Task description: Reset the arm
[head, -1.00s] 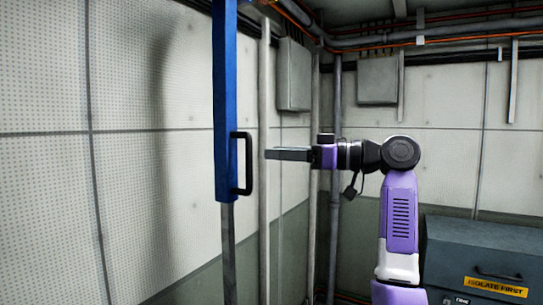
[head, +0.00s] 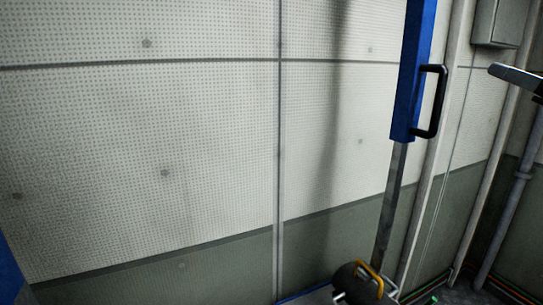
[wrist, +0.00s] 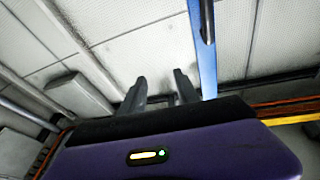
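My gripper (wrist: 160,84) shows in the wrist view with its two dark fingers apart and only the pale wall visible between them. It is open and empty. In the head view only my gripper's dark finger end (head: 515,76) shows at the right edge, to the right of a blue post's black handle. It appears apart from the handle. The rest of my arm is outside the head view.
The blue post (head: 413,70) with its black handle (head: 431,102) stands on a grey metal shaft (head: 389,200). A yellow-handled fitting (head: 370,280) is at its foot. A perforated wall (head: 160,150) fills the left. Grey boxes and pipes (head: 520,176) line the right.

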